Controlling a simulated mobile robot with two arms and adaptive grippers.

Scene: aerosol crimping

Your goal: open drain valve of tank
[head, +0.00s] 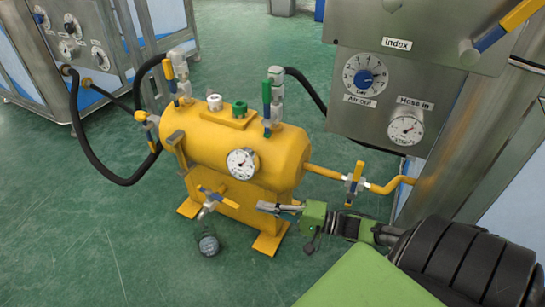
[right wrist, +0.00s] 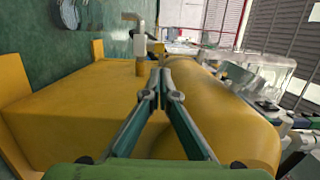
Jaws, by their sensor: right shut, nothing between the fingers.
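The yellow tank (head: 240,140) stands on the floor in the middle of the head view. Its drain valve (head: 207,206) sticks out low on the front, with a yellow and blue lever (head: 217,196) lying across it. In the right wrist view the silver valve pipe (right wrist: 138,42) rises beyond the fingertips. My right gripper (head: 263,206) is shut and empty, pointing left, to the right of the lever and apart from it. In the right wrist view its fingertips (right wrist: 160,74) meet in front of the yellow tank (right wrist: 85,105). My left gripper is not in view.
A round dark object (head: 208,244) is below the valve. Black hoses (head: 100,170) loop at left. The green floor in front is clear.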

